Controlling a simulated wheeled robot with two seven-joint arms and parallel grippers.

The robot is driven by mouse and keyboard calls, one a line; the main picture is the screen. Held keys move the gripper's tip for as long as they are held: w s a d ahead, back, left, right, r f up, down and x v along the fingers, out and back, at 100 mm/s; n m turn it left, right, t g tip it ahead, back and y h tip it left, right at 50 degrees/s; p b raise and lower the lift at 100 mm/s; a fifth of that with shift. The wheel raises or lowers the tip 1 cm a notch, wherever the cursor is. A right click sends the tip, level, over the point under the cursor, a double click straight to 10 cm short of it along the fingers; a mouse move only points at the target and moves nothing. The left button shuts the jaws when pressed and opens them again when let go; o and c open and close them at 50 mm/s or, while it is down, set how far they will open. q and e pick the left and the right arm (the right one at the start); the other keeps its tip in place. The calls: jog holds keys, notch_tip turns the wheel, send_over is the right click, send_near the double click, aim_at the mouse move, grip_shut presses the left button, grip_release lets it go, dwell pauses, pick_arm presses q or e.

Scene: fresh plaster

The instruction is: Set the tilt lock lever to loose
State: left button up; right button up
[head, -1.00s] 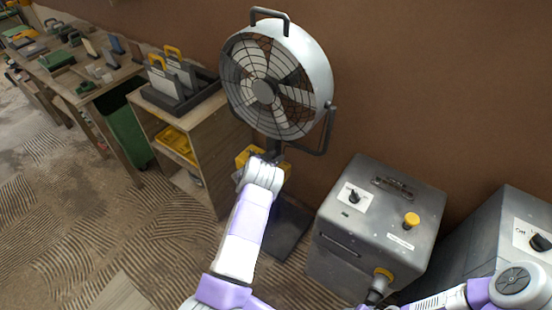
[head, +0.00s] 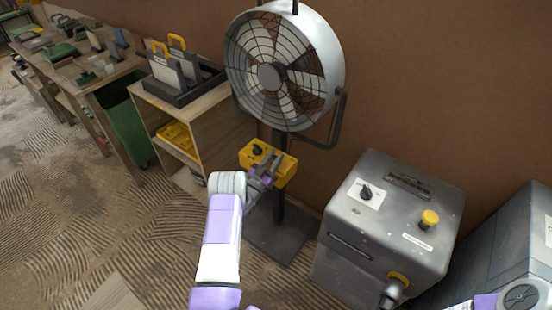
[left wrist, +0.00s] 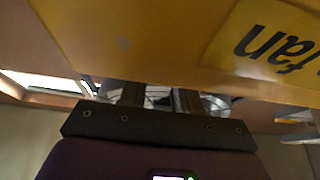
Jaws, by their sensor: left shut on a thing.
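The pedestal fan (head: 285,70) stands against the brown wall. A yellow control box (head: 277,160) sits on its pole, with a dark knob (head: 257,149) on top. My left gripper (head: 264,168) is at the front of this box. In the left wrist view the yellow box (left wrist: 130,45) with an upside-down "fan" label fills the top, and my left fingers (left wrist: 158,97) reach in close under its edge. They are shut on a part at the box, apparently the tilt lock lever, which is mostly hidden. Its setting cannot be read. My right gripper is out of view.
A grey machine (head: 385,225) with a black knob and a yellow button stands to the right, beside another grey cabinet (head: 510,240). A wooden shelf unit (head: 200,125) with a dark tray on top stands left of the fan. The floor at the left front is open.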

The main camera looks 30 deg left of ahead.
pick_arm(q)
jog(key=shift+s+f+t, duration=0.15)
jog(key=shift+s+t, duration=0.05)
jog(key=shift+t, duration=0.3)
jog(key=o, duration=1)
jog(key=p+v, duration=0.1)
jog(key=v, duration=0.6)
jog(key=shift+s+a+f+p, duration=0.1)
jog(key=shift+s+f+p, duration=0.05)
jog(key=shift+s+p, duration=0.2)
jog(key=shift+f, duration=0.1)
